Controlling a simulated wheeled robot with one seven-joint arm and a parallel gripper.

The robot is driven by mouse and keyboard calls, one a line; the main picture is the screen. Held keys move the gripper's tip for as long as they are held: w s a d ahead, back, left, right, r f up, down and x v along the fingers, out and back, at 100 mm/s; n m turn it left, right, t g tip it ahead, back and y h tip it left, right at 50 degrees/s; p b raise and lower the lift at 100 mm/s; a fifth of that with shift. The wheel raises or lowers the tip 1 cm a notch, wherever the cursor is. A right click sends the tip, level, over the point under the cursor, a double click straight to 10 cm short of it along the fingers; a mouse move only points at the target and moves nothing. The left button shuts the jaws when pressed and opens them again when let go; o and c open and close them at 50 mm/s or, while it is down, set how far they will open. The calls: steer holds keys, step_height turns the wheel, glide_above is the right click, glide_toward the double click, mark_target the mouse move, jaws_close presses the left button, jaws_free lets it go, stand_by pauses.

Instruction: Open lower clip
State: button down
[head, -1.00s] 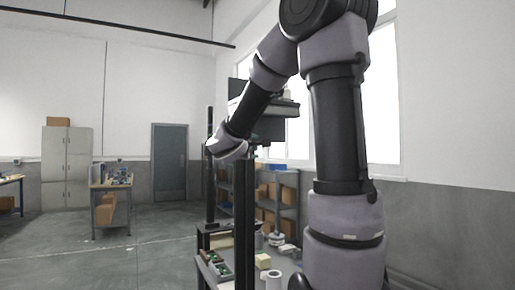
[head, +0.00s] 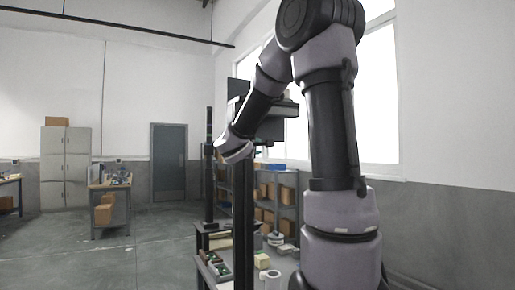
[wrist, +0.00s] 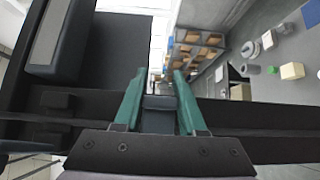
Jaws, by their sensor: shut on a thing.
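A tall black lift column (head: 243,220) stands in front of my arm's wrist in the head view. In the wrist view a dark horizontal bar (wrist: 245,118) crosses the picture. My gripper (wrist: 160,78) points away from the camera, its two green fingers on either side of a small dark block at the bar, which I take to be the lower clip (wrist: 159,103). The fingers are shut on it. How far the clip is open cannot be told. In the head view the fingertips are mostly hidden behind the column and wrist.
A second black column (head: 209,170) stands just left. A bench (head: 213,270) below holds small parts and a white cylinder (head: 272,279). A large dark panel (wrist: 100,50) fills the upper left of the wrist view. Shelves with boxes (head: 287,196) stand behind. The floor at left is clear.

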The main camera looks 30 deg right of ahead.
steer(key=s+a+m+g+h, duration=0.1)
steer(key=s+m+g, duration=0.3)
steer(key=m+g, duration=0.4)
steer(key=s+a+m+g+h, duration=0.1)
steer(key=s+a+m+g, duration=0.3)
steer(key=m+g, duration=0.5)
steer(key=shift+a+g, duration=0.2)
steer(key=shift+g, duration=3.3)
steer(key=shift+c, duration=2.4)
jaws_free()
steer(key=v, duration=1)
steer(key=shift+w+a, duration=0.25)
